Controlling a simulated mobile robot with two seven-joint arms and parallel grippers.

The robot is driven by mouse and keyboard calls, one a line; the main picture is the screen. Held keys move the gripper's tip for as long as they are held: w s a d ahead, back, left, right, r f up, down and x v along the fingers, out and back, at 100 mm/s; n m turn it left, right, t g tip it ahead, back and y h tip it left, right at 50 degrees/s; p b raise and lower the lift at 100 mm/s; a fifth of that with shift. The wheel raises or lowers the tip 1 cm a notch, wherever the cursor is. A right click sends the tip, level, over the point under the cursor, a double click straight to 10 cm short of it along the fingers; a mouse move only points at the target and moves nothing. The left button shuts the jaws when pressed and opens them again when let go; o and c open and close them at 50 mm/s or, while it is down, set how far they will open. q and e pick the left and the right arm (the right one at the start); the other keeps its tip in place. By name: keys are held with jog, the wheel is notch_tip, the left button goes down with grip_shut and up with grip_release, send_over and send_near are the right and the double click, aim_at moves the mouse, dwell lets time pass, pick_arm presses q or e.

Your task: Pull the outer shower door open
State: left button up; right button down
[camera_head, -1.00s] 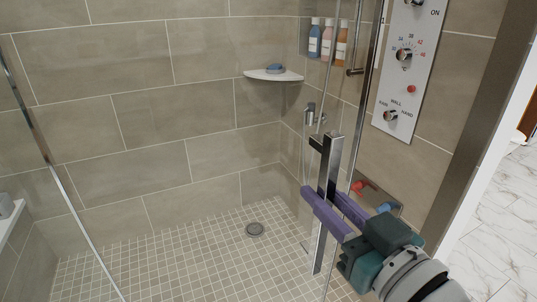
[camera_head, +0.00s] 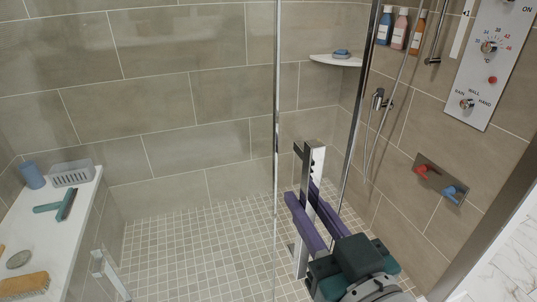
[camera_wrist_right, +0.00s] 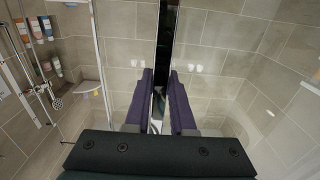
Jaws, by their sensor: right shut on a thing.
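The outer shower door is clear glass, and its outline is hard to make out. An upright glass edge (camera_head: 277,120) shows near the middle of the head view. The door's handle, a flat upright chrome bar (camera_head: 315,160), stands in front of the tiled shower. My right gripper (camera_head: 302,190) has its purple fingers on either side of this bar and is shut on it. In the right wrist view the fingers (camera_wrist_right: 161,76) flank the dark upright bar (camera_wrist_right: 168,35). My left gripper is in neither view.
A second chrome handle (camera_head: 108,274) shows at lower left. A white ledge (camera_head: 72,235) at left carries a basket (camera_head: 71,173), a cup and brushes. Red and blue taps (camera_head: 437,180) and a control panel (camera_head: 490,65) are on the right wall. The tiled floor (camera_head: 190,240) looks clear.

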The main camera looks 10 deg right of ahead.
jog(key=shift+a+f, duration=0.1)
jog(key=shift+a, duration=0.15)
jog(key=shift+a, duration=0.1)
jog(key=c, duration=0.8)
grip_release()
jog(key=shift+o, duration=0.2)
jog(key=s, duration=1)
jog(key=shift+d, duration=0.35)
jog(key=shift+w, duration=0.15)
